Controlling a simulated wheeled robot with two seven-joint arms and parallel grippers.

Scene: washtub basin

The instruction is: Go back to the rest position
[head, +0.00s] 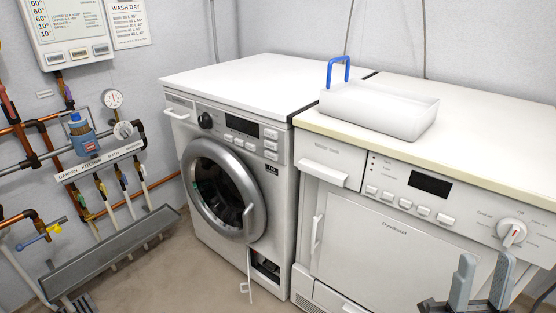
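My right gripper (483,275) is at the lower right, in front of the right machine (365,245). Its two grey fingers point up and stand apart with nothing between them. One fingertip shows just below the machine's round dial (512,233); I cannot tell whether it touches. Grey tips at the bottom left edge look like my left gripper (76,304), below the grey trough (110,255). Most of it is cut off by the frame, so its opening is unclear.
A front-loading washer (222,190) stands at centre with its round door shut and a small lower flap (250,285) hanging open. Pipes and valves (85,145) line the left wall.

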